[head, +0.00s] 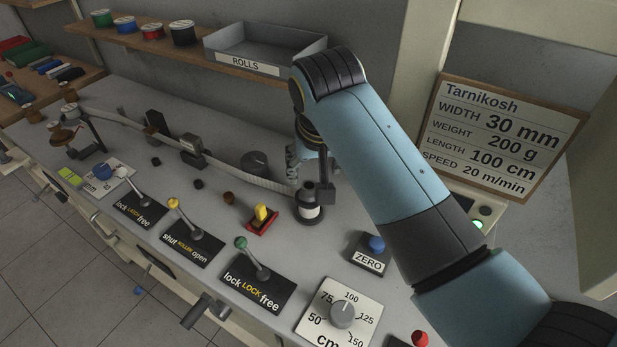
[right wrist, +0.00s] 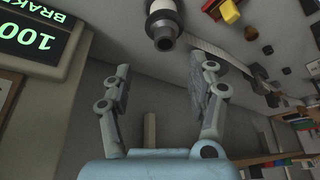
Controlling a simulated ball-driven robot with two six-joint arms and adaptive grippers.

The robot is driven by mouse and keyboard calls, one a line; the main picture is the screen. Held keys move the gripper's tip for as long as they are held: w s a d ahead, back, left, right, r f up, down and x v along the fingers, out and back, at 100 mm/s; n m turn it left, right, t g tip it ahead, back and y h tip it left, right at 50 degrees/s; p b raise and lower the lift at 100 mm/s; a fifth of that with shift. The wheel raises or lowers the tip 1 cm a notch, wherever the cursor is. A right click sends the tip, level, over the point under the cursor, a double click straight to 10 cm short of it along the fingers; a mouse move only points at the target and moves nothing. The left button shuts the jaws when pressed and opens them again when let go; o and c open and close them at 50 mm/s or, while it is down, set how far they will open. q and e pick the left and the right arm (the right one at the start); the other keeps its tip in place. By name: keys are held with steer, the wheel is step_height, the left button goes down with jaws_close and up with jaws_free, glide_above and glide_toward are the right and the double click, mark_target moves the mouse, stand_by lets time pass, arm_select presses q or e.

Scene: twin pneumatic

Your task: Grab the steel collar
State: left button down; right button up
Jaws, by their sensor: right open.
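A dark post with a white band (head: 309,210) stands on a round black base at the middle of the bench. In the right wrist view the same post (right wrist: 164,12) ends in a dark grey hollow ring that could be the steel collar; I cannot tell for sure. My right gripper (head: 304,162) is behind this post, partly hidden by my forearm. In the right wrist view its two fingers (right wrist: 164,80) are wide apart with nothing between them, and the post's end is beyond the fingertips. My left gripper is not in view.
A pale strip (head: 222,168) runs along the bench to the post. A red block with a yellow switch (head: 261,217), levers on black plates (head: 258,282) and a blue ZERO button (head: 376,244) stand in front. A grey ROLLS tray (head: 265,45) is on the shelf behind.

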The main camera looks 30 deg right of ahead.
mark_target(309, 186)
steer(key=shift+x, duration=1.2)
steer(key=shift+w+f, duration=0.1)
steer(key=shift+f, duration=0.25)
steer(key=x, duration=0.2)
steer(key=p+x, duration=0.1)
steer(key=x, duration=0.1)
steer(key=shift+a+f, duration=0.2)
steer(key=shift+a, duration=0.2)
steer(key=shift+w+d+f, duration=0.1)
steer(key=shift+w+f, duration=0.1)
steer(key=shift+f, duration=0.25)
steer(key=shift+c, duration=0.2)
steer(key=shift+s, duration=0.1)
steer(key=shift+c, duration=1.2)
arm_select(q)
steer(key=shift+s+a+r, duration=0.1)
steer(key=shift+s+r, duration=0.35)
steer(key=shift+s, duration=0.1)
arm_select(e)
steer(key=c, duration=0.9)
